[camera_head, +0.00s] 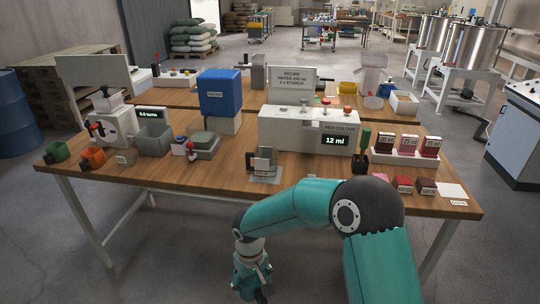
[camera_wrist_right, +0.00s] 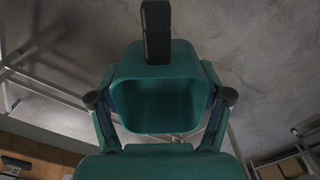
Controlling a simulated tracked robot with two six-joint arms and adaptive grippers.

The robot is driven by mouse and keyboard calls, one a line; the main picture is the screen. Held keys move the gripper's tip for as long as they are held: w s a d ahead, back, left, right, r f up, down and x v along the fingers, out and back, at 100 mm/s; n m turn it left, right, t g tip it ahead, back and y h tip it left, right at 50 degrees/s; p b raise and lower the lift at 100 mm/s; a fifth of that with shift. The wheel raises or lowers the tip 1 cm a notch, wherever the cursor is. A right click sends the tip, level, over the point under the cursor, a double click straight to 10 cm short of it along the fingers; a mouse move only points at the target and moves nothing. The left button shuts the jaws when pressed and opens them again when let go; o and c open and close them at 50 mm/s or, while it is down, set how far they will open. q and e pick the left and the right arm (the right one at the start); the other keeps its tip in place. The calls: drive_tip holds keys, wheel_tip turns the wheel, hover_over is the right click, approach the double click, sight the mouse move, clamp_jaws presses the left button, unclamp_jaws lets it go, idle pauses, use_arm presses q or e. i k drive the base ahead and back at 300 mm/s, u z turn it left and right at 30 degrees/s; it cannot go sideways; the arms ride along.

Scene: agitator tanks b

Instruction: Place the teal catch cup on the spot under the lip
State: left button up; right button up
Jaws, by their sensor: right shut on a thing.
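My right gripper (camera_head: 248,262) hangs low in front of the table's near edge, below my teal arm. In the right wrist view, the right gripper (camera_wrist_right: 158,95) has its finger links on both sides of a hollow teal piece with a dark bar at its top. I take this piece as the teal catch cup (camera_wrist_right: 155,105), held between the fingers; its colour nearly matches the gripper. My left gripper is not in view. I cannot tell which part is the lip or the spot.
Several coloured blocks are at right.

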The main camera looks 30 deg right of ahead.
sight(232, 154)
drive_tip(key=z, duration=0.25)
drive_tip(key=i, duration=0.9)
drive_tip(key=z, duration=0.05)
